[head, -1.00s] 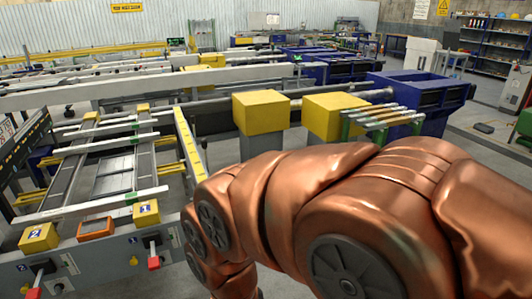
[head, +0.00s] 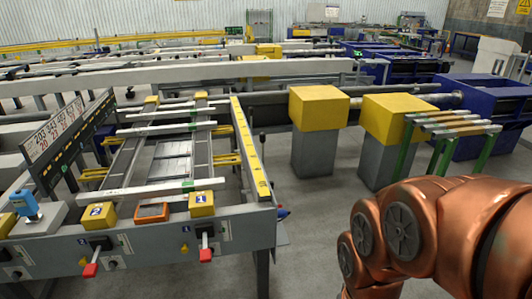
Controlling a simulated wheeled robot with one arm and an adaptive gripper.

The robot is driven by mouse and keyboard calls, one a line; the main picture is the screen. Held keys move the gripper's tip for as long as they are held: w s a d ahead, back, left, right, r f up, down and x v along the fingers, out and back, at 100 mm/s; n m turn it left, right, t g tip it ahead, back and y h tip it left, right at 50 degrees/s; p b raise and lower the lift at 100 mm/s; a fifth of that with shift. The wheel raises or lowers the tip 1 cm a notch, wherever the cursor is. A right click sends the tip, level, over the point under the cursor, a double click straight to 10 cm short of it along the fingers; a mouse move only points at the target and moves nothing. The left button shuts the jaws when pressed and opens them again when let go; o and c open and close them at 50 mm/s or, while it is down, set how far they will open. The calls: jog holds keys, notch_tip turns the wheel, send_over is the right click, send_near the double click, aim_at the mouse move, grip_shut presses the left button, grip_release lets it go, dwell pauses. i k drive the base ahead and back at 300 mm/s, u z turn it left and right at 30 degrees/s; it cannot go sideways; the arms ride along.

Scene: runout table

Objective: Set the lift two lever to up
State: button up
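The runout table's front panel (head: 150,252) is at lower left in the head view. The lift two lever has a red grip (head: 90,270) and sits below the yellow block marked 2 (head: 97,215). Its grip hangs low and tilts toward the lower left. A second red-gripped lever (head: 205,254) sits to its right, below the yellow block marked 1 (head: 202,204), and also points down. My copper-coloured arm is at lower right, apart from both levers. My gripper is out of the frame, so its state is hidden.
An orange-framed display (head: 152,211) sits between the yellow blocks. A blue device (head: 26,205) stands at the left. Two yellow-topped pillars (head: 318,105) (head: 400,118) and a green-legged rack (head: 452,135) stand to the right. Bare floor (head: 305,225) lies between table and arm.

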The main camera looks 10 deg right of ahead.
aim_at(262, 135)
jog(key=z, duration=0.25)
jog(key=i, duration=1.1)
jog(key=u, duration=0.35)
